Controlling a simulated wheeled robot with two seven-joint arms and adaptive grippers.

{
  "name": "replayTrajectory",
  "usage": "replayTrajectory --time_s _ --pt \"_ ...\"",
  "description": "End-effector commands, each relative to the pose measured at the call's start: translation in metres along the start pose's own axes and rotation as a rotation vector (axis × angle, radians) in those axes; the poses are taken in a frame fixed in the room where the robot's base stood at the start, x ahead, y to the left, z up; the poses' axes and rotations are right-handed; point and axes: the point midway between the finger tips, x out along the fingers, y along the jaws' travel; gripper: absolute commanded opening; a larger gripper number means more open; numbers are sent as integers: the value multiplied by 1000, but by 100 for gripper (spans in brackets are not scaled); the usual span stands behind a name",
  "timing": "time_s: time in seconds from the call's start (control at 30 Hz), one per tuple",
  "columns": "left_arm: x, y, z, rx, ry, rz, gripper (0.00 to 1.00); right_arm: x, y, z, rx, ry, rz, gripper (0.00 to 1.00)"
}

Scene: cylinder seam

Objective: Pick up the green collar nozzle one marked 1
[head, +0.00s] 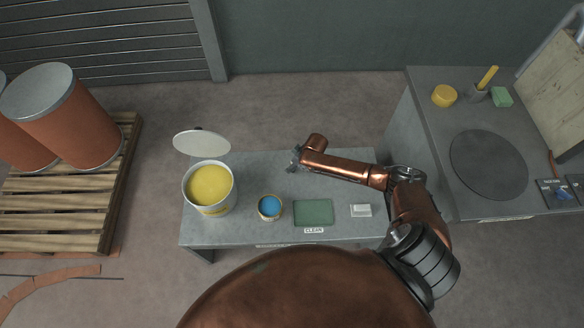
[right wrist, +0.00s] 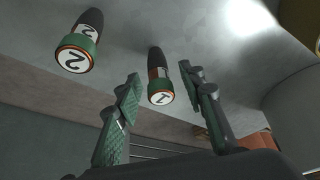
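In the right wrist view, the nozzle marked 1 (right wrist: 160,97) has a dark body, an orange band and a green collar, with its white numbered end facing the camera. It appears between the two spread green-padded fingers of my right gripper (right wrist: 162,84), with gaps on both sides. How far it reaches between the fingertips is unclear. A second nozzle marked 2 (right wrist: 77,52), with a green collar, is to the left, outside the fingers. In the head view my right gripper (head: 295,158) is over the back of the grey table; the nozzles cannot be made out there. My left gripper is not in view.
The grey table (head: 255,172) holds a yellow-filled bucket (head: 208,188), a blue-filled tin (head: 269,206), a green mat (head: 314,212) and a small white block (head: 361,210). A pale lid (head: 201,142) is behind the bucket. A higher bench (head: 440,180) stands right.

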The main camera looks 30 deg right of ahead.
Motion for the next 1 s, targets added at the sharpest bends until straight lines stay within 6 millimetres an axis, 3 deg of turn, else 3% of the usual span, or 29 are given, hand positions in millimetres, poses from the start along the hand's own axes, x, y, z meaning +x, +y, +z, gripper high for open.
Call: replayTrajectory --time_s 0.17,0.67,1.0 --pt "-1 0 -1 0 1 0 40 -1 0 -1 -1 1 0 35" --pt "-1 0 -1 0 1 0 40 -1 0 -1 -1 1 0 1" --pt "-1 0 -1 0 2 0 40 -1 0 -1 -1 1 0 0"
